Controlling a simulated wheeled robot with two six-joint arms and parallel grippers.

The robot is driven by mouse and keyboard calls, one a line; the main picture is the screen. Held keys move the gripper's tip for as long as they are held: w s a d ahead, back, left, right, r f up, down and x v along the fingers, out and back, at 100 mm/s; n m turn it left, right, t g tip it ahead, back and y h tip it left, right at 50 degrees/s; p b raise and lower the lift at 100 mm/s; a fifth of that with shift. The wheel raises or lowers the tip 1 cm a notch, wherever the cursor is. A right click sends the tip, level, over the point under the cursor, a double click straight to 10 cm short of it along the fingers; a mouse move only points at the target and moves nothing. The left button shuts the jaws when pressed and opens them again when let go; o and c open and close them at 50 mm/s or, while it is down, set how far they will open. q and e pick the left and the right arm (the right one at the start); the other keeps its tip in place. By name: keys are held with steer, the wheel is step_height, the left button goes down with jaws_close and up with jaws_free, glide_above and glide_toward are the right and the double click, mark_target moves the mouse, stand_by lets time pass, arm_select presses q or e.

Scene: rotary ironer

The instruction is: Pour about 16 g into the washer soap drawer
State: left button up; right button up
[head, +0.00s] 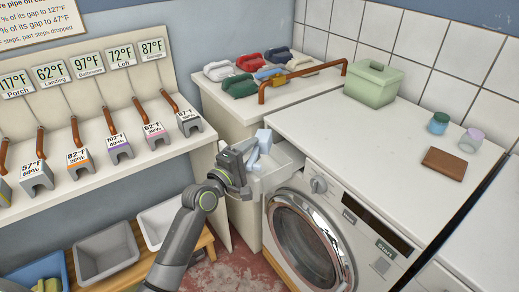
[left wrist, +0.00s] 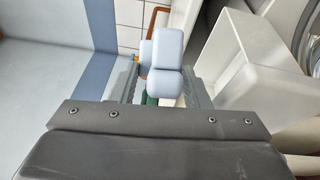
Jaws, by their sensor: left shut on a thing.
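The soap drawer (head: 268,184) is a white box standing out at the upper left of the washer (head: 345,215). My left gripper (head: 248,158) is beside and above the drawer and shut on a light blue piece (head: 264,136), perhaps a scoop or its handle. The same piece (left wrist: 165,60) shows between the fingers in the left wrist view. It is tilted over the drawer's rear left in the head view. I cannot see any powder or whether any is falling. My right gripper is not in view.
Grey and white bins (head: 106,250) sit lower left.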

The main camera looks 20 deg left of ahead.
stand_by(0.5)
arm_select(q)
steer(key=shift+a+r+n+t+p, duration=0.25)
steer(key=shift+r+n+t+p, duration=0.35)
steer(key=shift+n, duration=0.5)
stand_by(1.1)
steer(key=shift+a+f+n+t+b, duration=0.2)
steer(key=shift+n+b, duration=0.3)
steer(key=shift+n, duration=0.4)
steer(key=shift+a+r+n+t+b, duration=0.1)
steer(key=shift+n+t+b, duration=0.3)
steer(key=shift+n, duration=0.5)
stand_by(2.2)
steer(key=w+r+n+y+p, duration=0.1)
steer(key=w+r+n, duration=0.1)
steer(key=w+r, duration=0.2)
steer(key=shift+w+a+r+t, duration=0.15)
steer(key=shift+w+a+t, duration=0.15)
steer(key=shift+w, duration=0.75)
stand_by(0.9)
